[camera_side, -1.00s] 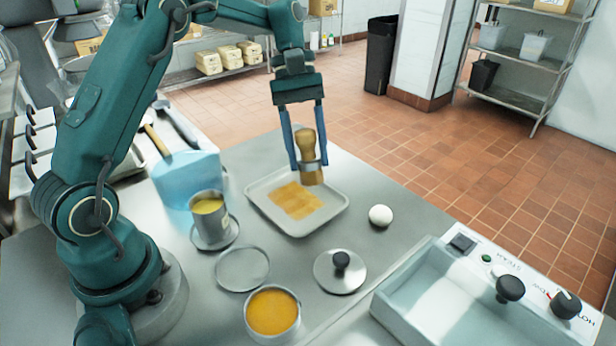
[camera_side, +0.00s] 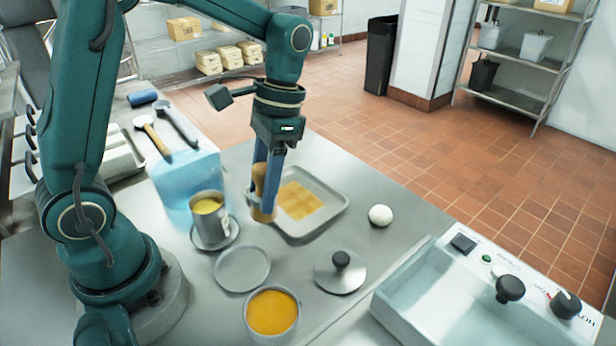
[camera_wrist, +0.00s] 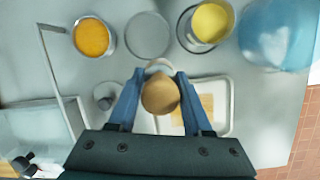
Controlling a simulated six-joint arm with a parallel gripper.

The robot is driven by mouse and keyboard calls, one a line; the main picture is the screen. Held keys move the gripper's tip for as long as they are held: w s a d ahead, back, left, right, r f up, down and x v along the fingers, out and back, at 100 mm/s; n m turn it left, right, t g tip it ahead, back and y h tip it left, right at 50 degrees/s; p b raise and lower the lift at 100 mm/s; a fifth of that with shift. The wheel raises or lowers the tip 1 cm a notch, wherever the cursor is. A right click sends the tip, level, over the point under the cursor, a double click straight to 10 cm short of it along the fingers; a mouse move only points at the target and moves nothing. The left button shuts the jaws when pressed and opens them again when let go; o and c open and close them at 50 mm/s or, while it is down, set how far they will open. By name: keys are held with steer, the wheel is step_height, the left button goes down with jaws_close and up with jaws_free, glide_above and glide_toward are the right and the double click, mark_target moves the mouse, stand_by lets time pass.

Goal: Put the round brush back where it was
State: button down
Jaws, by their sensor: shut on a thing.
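My gripper (camera_side: 264,204) is shut on the round brush (camera_side: 263,215), which has a tan wooden handle and hangs upright, low over the tray's left edge. In the wrist view the brush's round handle end (camera_wrist: 160,94) shows between my blue fingers, with part of a pale ring beyond it. Whether the brush touches anything below is hidden. The shallow tray (camera_side: 337,207) has a golden rectangular patch (camera_side: 299,201). An empty round grey dish (camera_side: 242,269) lies in front and left of the brush. A metal cup of yellow liquid (camera_side: 207,206) stands on a saucer (camera_side: 215,243) to the left.
A pot of orange contents (camera_side: 272,312) stands in front, with a knobbed lid (camera_side: 340,275) to its right. A white ball (camera_side: 380,215) lies right of the tray. A steam basin (camera_side: 440,300) fills the right front. A translucent blue block (camera_side: 185,185) stands at left.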

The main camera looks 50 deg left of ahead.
steer(key=s+d+r+m+t+y, duration=0.1)
steer(key=s+d+m+t, duration=0.1)
steer(key=s+m, duration=0.45)
steer(key=shift+s+f, duration=0.15)
steer(key=shift+f, duration=3.65)
steer(key=shift+c, duration=1.6)
jaws_free()
steer(key=shift+f, duration=0.1)
